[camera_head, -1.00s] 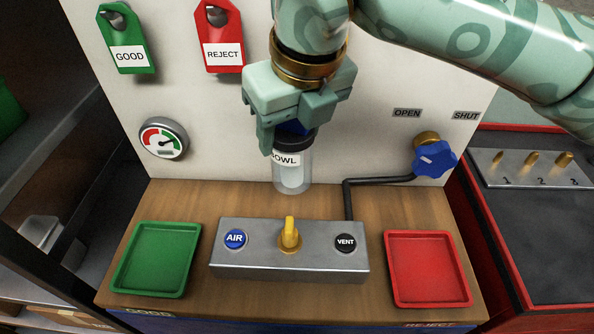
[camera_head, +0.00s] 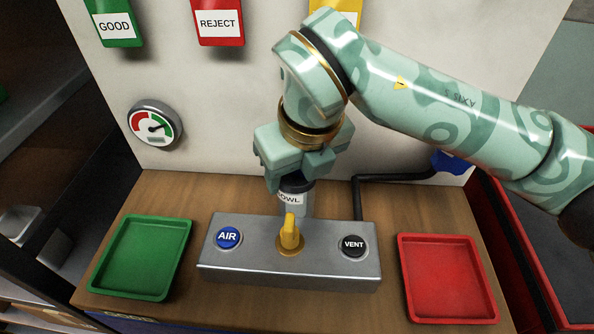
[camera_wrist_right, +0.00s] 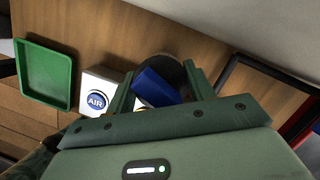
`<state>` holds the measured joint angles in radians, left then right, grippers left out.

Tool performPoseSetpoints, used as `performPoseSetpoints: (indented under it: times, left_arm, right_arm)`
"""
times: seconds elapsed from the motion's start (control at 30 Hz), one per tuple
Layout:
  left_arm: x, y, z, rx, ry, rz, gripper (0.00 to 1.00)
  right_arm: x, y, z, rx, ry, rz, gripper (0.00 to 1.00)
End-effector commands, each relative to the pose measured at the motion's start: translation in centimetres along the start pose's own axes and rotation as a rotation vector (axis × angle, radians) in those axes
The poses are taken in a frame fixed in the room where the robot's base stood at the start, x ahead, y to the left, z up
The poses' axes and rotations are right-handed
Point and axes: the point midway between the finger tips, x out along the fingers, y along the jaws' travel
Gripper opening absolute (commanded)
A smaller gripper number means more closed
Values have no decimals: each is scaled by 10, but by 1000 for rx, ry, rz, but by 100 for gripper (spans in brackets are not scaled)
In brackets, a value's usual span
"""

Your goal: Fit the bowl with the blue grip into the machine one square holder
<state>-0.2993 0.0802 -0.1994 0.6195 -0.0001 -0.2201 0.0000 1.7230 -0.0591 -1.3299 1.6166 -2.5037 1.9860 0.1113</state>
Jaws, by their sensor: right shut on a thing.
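The bowl (camera_head: 290,199) is a clear cup with a dark collar and a label whose visible letters read "OWL". My right gripper (camera_head: 294,178) is shut on it from above and holds it upright just behind the grey metal console. In the right wrist view the blue grip (camera_wrist_right: 155,88) sits between the two fingers, above the dark round collar (camera_wrist_right: 172,70). The bowl's lower end is hidden behind the console and its yellow lever, so I cannot tell whether it touches anything. I cannot make out the square holder. My left gripper is not in view.
The console (camera_head: 290,265) carries a blue AIR button (camera_head: 228,237), a yellow lever (camera_head: 290,235) and a black VENT button (camera_head: 353,246). A green tray (camera_head: 185,245) stands left, a red tray (camera_head: 405,270) right. A black pipe (camera_head: 395,178) runs behind toward the blue knob (camera_head: 452,162).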

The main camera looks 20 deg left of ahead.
Motion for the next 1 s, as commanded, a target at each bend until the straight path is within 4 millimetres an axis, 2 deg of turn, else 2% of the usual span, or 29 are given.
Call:
performPoseSetpoints:
  times: [0.27,0.3,0.37,0.7,0.87,1.0]
  left_arm:
    - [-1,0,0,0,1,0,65]
    - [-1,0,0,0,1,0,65]
    - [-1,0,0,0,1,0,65]
    - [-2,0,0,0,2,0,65]
    - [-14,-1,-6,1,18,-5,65]
    - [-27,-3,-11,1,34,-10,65]
  right_arm:
    - [1,0,0,-2,-1,-3,23]
    - [1,0,0,-2,-1,-3,58]
    - [1,0,0,-2,-1,-3,75]
    - [-3,0,1,-1,-2,-2,75]
    - [-33,1,2,-3,-6,-8,75]
    - [-69,1,2,-2,-8,-11,75]
